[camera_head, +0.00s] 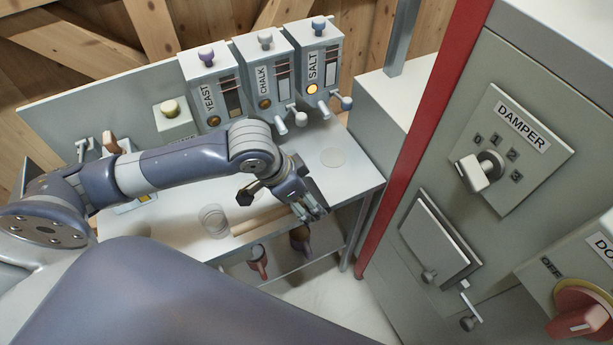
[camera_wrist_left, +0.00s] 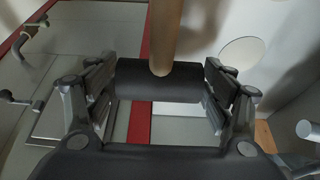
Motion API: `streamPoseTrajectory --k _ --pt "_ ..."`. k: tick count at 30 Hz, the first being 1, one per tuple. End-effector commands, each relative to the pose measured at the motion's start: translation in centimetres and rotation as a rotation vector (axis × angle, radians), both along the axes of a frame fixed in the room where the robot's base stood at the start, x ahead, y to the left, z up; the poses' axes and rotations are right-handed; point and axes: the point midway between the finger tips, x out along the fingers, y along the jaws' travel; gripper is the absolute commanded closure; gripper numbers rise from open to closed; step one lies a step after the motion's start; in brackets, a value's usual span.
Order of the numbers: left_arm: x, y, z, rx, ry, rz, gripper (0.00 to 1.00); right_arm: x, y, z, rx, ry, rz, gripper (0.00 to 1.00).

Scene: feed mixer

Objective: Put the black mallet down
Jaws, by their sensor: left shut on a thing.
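My left gripper (camera_head: 309,207) is over the front right part of the grey worktable (camera_head: 352,178). In the left wrist view its two fingers (camera_wrist_left: 160,90) are closed on the ends of the mallet's black cylindrical head (camera_wrist_left: 158,82). The mallet's wooden handle (camera_wrist_left: 165,30) extends away from the head, up out of that view. In the head view the handle (camera_head: 260,220) runs left from the gripper along the table's front edge, and the head is mostly hidden by the fingers. I cannot tell whether the mallet touches the table. My right gripper is not in view.
A pale round disc (camera_head: 333,158) lies on the table, and a clear cup (camera_head: 214,221) stands left of the handle. Yeast (camera_head: 212,88), chalk (camera_head: 268,75) and salt (camera_head: 316,65) dispensers line the back. A red post (camera_head: 425,125) and damper cabinet (camera_head: 450,170) stand right.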

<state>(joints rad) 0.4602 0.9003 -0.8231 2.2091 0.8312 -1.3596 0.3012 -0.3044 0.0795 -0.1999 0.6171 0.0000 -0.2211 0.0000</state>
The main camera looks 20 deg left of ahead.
Motion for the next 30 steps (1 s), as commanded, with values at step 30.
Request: streamPoseTrajectory --k 30 --pt "6.5 1.5 -4.0 -0.001 -0.003 -0.002 0.52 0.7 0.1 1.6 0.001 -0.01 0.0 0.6"
